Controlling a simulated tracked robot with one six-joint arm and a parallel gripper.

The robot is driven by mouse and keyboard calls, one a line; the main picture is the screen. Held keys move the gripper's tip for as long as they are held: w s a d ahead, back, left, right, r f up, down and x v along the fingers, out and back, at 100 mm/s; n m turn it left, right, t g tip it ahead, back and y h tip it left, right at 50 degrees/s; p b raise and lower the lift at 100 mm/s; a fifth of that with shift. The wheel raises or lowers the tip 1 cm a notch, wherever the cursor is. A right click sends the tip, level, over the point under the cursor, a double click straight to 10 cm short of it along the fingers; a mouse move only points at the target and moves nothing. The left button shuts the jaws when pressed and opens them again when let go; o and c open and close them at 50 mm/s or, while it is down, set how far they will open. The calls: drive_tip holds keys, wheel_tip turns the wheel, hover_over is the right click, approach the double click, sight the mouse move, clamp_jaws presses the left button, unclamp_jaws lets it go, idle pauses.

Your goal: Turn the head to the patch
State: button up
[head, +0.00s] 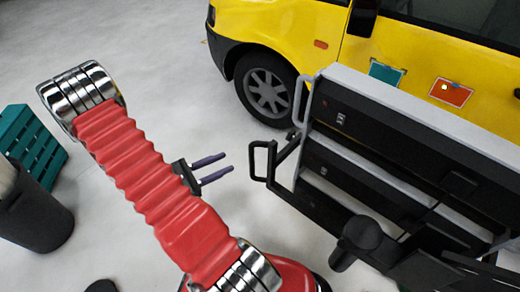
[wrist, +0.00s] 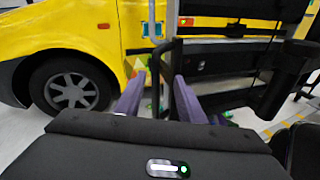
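A yellow van (head: 285,35) stands at the back, its side carrying a teal patch (head: 385,75) and, right of it, an orange patch (head: 450,93) with a small bright yellow spot. Which patch the task means I cannot tell. In the wrist view the van (wrist: 75,30) fills the upper left, with a teal-edged shape (wrist: 152,30) on its side. My gripper (head: 229,162) has two purple fingers, apart and empty, over the floor left of the black machine. The wrist view also shows my gripper (wrist: 157,85), its fingers spread, pointing towards the van and machine.
A black and grey machine (head: 400,145) with a protruding handle (head: 262,160) stands between my gripper and the patches. A teal crate (head: 32,145) and dark bin (head: 38,215) are at left. Grey floor (head: 180,50) is clear at the upper left.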

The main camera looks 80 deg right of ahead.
drive_tip(key=f+n, duration=0.1)
drive_tip(key=s+d+f+h, duration=0.1)
drive_tip(key=f, duration=0.1)
drive_tip(key=d+f+n, duration=0.1)
drive_tip(key=shift+s+f+n+h, duration=0.2)
drive_tip(key=shift+s+n+h, duration=0.1)
drive_tip(key=shift+s+h, duration=0.1)
drive_tip(key=shift+d, duration=0.15)
drive_tip(key=x, duration=1.3)
drive_tip(key=shift+d+f, duration=0.2)
drive_tip(key=shift+d, duration=0.1)
drive_tip(key=shift+s, duration=0.1)
clamp_jaws()
idle(0.4)
